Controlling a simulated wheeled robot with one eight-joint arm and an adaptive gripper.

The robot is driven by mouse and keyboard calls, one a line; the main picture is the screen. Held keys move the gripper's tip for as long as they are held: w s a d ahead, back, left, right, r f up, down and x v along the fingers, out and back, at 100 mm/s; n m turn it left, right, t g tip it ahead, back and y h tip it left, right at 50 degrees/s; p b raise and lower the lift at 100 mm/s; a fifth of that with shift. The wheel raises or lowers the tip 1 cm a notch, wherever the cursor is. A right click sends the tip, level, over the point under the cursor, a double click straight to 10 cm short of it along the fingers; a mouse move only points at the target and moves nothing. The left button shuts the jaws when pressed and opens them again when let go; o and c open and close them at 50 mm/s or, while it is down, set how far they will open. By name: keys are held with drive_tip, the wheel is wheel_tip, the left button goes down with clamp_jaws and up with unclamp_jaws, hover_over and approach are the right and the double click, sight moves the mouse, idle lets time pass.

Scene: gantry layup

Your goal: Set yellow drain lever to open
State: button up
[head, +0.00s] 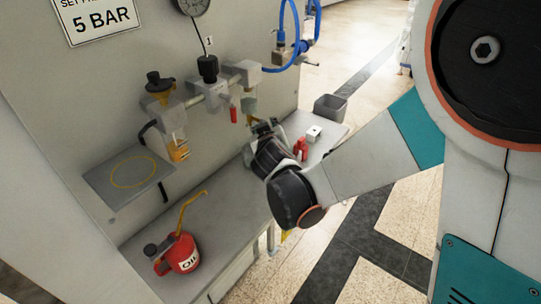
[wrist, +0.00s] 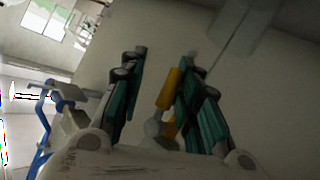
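The yellow drain lever (wrist: 170,90) shows in the wrist view between my gripper's two teal-padded fingers, closer to the right one. It rises from a pale rounded part, with more yellow lower down. My gripper (wrist: 160,68) is open, with a clear gap between the left finger and the lever. I cannot tell whether the right finger touches it. In the head view my gripper (head: 262,126) is just below the rightmost unit (head: 243,72) of the wall-mounted air line. There my wrist and fingers hide the lever, so its setting cannot be told.
An amber-bowled lubricator (head: 167,112) hangs at left above a grey shelf (head: 110,180). A red oil can (head: 182,254) stands on the bench (head: 215,217). Red and white small items (head: 301,148) and a grey bin (head: 330,107) lie beyond my gripper. Blue hose (head: 291,58) loops at the back.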

drive_tip(key=s+d+r+n+t+b, duration=0.1)
drive_tip(key=s+n+t+b, duration=0.1)
drive_tip(key=s, duration=1)
drive_tip(key=shift+s+r+n+t+h+b, duration=0.15)
drive_tip(key=shift+s+n+t+h+b, duration=0.25)
drive_tip(key=shift+t, duration=0.6)
drive_tip(key=shift+o, duration=0.2)
